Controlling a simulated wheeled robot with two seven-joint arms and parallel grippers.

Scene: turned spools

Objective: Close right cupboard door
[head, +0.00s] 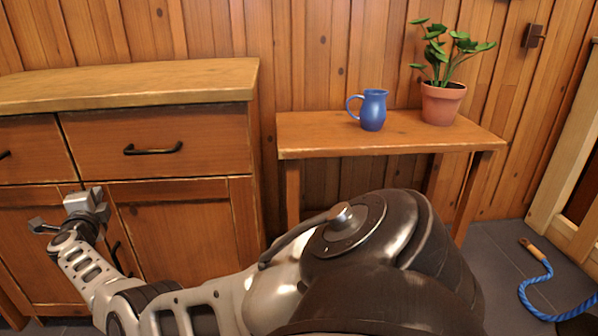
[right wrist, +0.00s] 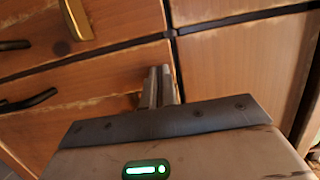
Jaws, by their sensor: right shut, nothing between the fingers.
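The right cupboard door (head: 185,235) is the wooden panel below the drawer on the right of the cabinet in the head view. It looks flush with the cabinet front, though my arm hides its lower left part. Its dark handle (head: 116,258) shows beside my forearm. My right gripper (head: 84,204) is in front of the cabinet near the line between the two doors. In the right wrist view its fingers (right wrist: 160,78) are together and empty, over the wooden front near a dark seam. Whether they touch the wood is unclear. My left gripper is not in view.
A drawer (head: 165,138) with a black handle sits above the door. A side table (head: 310,135) on the right bears a blue jug (head: 373,110) and a potted plant (head: 442,103). A blue rope (head: 545,290) lies on the grey floor at far right.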

